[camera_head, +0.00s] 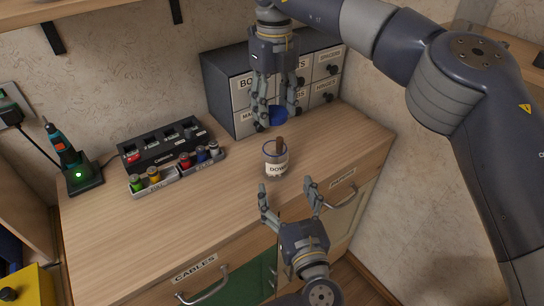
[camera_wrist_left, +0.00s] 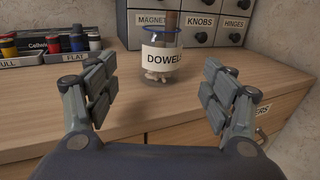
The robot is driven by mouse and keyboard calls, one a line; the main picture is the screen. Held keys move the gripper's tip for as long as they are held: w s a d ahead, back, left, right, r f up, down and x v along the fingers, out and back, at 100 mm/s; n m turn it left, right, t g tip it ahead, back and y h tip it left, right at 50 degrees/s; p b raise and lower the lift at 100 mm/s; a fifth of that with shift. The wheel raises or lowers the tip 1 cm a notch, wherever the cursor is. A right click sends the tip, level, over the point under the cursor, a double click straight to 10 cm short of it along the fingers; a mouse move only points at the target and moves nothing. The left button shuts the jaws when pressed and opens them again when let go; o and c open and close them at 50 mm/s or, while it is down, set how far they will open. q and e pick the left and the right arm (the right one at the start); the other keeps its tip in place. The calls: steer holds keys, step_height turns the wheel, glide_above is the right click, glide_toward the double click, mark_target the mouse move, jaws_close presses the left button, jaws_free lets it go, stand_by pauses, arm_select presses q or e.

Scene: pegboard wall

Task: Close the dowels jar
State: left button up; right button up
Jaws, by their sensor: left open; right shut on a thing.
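The dowels jar (camera_head: 275,168) stands upright on the wooden counter, clear with a white label and a bluish rim. It also shows in the left wrist view (camera_wrist_left: 162,62), with small pale dowels at its bottom. A brown stick (camera_head: 280,145) pokes up out of the jar's open mouth. My right gripper (camera_head: 276,117) is shut on the blue lid (camera_head: 279,114), above and behind the jar, apart from it. My left gripper (camera_head: 288,192) is open and empty in front of the jar. Its spread fingers (camera_wrist_left: 160,95) frame the jar without touching it.
A grey drawer cabinet (camera_head: 226,96) stands behind the jar. The counter left of the jar (camera_head: 170,225) is clear.

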mark_target(278, 166)
steer(key=shift+s+d+r, duration=0.2)
steer(key=shift+s+r, duration=0.35)
steer(key=shift+s, duration=0.25)
arm_select(q)
steer(key=x, duration=1)
steer(key=shift+w+r, duration=0.15)
steer(key=shift+w, duration=0.15)
arm_select(e)
steer(key=shift+w+a+f, duration=0.1)
steer(key=shift+w+f, duration=0.15)
steer(key=shift+w, duration=0.1)
arm_select(q)
steer(key=shift+w, duration=0.25)
arm_select(e)
steer(key=shift+s, duration=0.1)
arm_select(q)
steer(key=c, duration=1.6)
arm_select(e)
steer(key=shift+f, duration=2.45)
steer(key=shift+f, duration=0.9)
steer(key=shift+o, duration=0.2)
steer(key=shift+f, duration=0.7)
